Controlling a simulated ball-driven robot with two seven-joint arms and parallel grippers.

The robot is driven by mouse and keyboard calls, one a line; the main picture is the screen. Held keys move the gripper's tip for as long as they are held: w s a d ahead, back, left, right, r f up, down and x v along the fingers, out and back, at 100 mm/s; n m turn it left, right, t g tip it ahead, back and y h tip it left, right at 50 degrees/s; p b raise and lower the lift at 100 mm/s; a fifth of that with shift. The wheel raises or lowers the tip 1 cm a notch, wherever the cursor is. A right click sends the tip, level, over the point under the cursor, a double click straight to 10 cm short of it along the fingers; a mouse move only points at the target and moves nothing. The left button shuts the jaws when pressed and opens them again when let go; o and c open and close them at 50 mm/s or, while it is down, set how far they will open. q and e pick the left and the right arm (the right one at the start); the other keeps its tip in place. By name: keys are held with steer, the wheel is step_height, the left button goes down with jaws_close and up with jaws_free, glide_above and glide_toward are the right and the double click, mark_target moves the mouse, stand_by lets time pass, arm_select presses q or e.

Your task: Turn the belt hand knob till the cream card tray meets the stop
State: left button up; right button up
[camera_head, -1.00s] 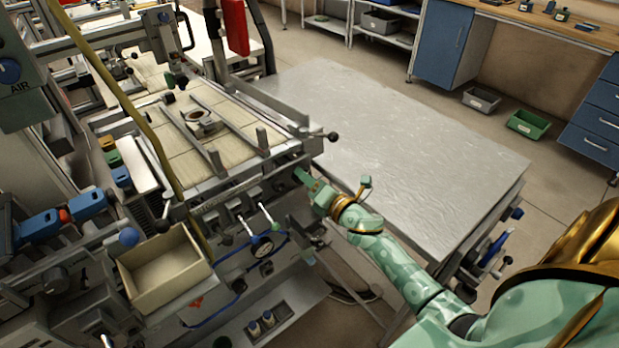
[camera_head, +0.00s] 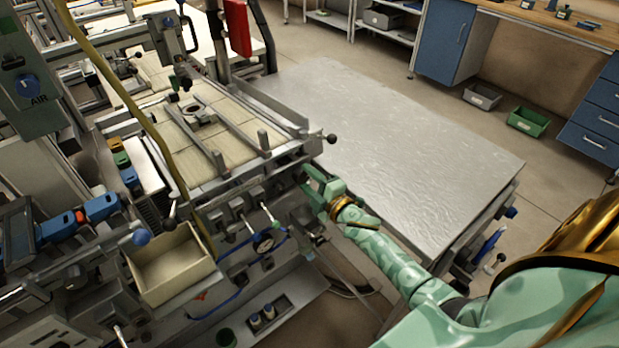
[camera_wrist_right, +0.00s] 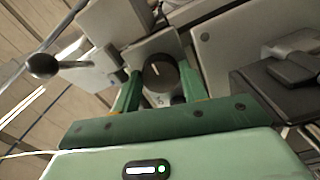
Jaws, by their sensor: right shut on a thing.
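My right gripper (camera_head: 314,184) reaches the front right corner of the belt machine. In the right wrist view its green fingers (camera_wrist_right: 160,82) are shut on a dark round knob (camera_wrist_right: 158,70) with a pale mark on its face. In the head view the knob is hidden by the gripper and the machine edge. An open cream tray (camera_head: 188,286) stands at the lower left, in front of the machine; I cannot tell whether it is the card tray. I cannot make out the stop. My left gripper is not in view.
A lever with a black ball (camera_head: 331,138) sticks out just above my right gripper; a black ball also shows in the wrist view (camera_wrist_right: 42,65). A bare metal table (camera_head: 400,140) lies to the right. A yellow hose (camera_head: 125,97) crosses the machine's left side.

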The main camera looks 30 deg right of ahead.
steer(key=shift+m, duration=0.6)
steer(key=shift+f, duration=0.1)
steer(key=o, duration=1)
steer(key=shift+s, duration=0.15)
steer(key=s+d+p, duration=0.1)
steer(key=s+p, duration=0.1)
steer(key=s, duration=1.4)
steer(key=shift+d, duration=0.15)
